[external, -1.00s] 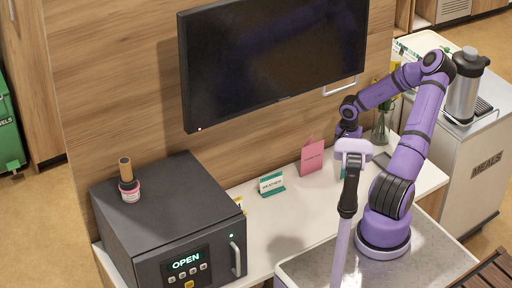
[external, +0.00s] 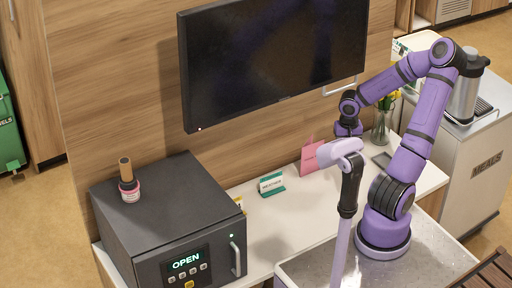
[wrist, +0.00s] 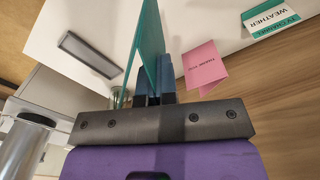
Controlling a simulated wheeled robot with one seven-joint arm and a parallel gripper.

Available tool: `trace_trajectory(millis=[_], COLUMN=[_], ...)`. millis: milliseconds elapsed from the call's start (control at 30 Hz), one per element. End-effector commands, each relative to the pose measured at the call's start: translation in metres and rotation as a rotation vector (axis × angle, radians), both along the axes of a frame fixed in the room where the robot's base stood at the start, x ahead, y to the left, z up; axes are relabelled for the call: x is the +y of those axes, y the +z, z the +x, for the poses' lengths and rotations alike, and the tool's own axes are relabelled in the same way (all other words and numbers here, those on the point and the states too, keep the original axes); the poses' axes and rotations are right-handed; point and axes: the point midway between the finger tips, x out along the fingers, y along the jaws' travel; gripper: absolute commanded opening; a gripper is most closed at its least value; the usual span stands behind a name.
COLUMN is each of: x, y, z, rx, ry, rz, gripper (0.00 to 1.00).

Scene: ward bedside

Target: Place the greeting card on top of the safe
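The safe (external: 180,215) is a dark box at the left of the external view, its display reading OPEN. My gripper (wrist: 154,92) is at the right end of the table, away from the safe. In the wrist view its dark fingers are closed around a thin upright teal card (wrist: 150,45), seen nearly edge-on. It appears to be the greeting card, but its face and wording are hidden. In the external view my own purple head part hides the fingertips. A pink folded card (external: 310,158) stands nearby, also in the wrist view (wrist: 205,67).
A teal-and-white WEATHER sign (external: 271,184) stands on the white table (external: 285,215). A flower vase (external: 381,125) is at the right. A screen (external: 275,60) overhangs behind.

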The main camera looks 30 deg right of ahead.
Motion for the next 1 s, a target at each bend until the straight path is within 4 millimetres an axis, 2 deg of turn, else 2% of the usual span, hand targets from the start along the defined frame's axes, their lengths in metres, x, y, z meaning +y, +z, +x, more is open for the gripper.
trace_trajectory(millis=[167, 467, 567, 767, 1000], x=[0.029, 0.086, 0.112, 0.182, 0.274], y=[0.022, 0.049, 0.059, 0.087, 0.123], z=[-0.006, 0.012, 0.019, 0.026, 0.013], rx=[-0.001, -0.001, -0.002, -0.003, -0.003], ry=[0.127, 0.268, 0.318, 0.453, 0.627], rz=[-0.003, 0.000, -0.001, 0.000, 0.000], gripper=[0.00, 0.00, 0.00, 0.00, 0.00])
